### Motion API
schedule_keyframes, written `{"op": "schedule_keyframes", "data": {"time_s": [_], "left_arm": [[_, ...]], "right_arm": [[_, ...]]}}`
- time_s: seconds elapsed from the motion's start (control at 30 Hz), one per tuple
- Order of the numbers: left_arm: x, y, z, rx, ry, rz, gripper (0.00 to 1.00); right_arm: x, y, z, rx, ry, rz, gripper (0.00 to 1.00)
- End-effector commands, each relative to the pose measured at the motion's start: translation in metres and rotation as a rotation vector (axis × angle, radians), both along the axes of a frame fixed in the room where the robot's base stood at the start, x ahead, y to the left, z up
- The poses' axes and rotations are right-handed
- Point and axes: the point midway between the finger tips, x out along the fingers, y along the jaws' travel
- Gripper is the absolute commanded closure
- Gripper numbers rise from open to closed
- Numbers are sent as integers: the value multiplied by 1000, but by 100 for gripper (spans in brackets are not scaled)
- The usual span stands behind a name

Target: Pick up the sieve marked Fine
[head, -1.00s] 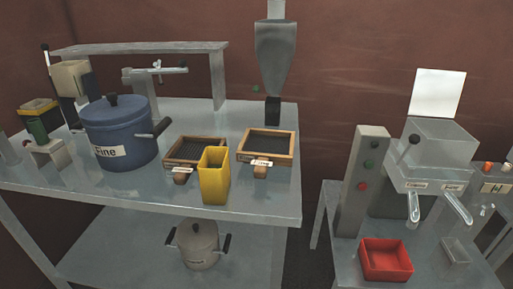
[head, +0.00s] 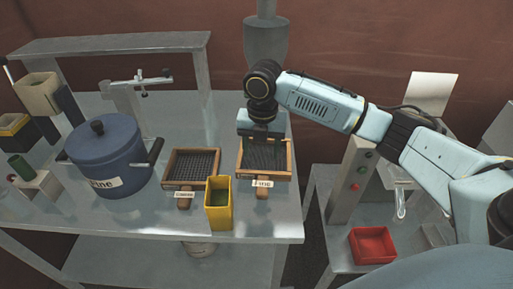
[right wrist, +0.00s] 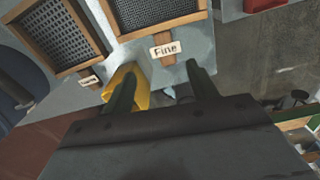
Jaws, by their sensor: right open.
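The sieve marked Fine (head: 287,163) is a square wooden frame with dark mesh, lying on the metal table. Its white "Fine" label (head: 262,183) and short wooden handle face the front edge. My right gripper (head: 262,130) hangs over the sieve's far part, pointing down, its fingertips hard to make out there. In the right wrist view its open fingers (right wrist: 162,72) appear on either side of the sieve's handle (right wrist: 167,70), below the label; nothing is held. I cannot tell the exact height gap. My left gripper is not in view.
A second sieve (head: 217,168) with a label lies just left. A yellow square container (head: 219,205) stands between the two handles, close to the Fine sieve's handle. A blue pot (head: 103,160) marked Fine stands farther left. A red tray (head: 372,246) sits on the right table.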

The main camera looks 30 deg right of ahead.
Motion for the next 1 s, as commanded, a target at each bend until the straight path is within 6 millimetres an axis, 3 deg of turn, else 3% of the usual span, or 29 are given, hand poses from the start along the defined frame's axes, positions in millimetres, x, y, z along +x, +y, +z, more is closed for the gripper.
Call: {"op": "schedule_keyframes", "data": {"time_s": [0.07,0.17,0.5,0.77,1.0], "left_arm": [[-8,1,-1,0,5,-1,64],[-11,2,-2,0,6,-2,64],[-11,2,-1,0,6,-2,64],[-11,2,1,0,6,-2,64],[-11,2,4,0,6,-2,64]], "right_arm": [[3,-8,9,-8,7,29,42],[3,-11,5,-9,14,48,42],[3,-10,-56,-7,12,48,42],[3,-11,-76,-8,12,48,42],[1,-12,-111,-8,12,48,42]]}}
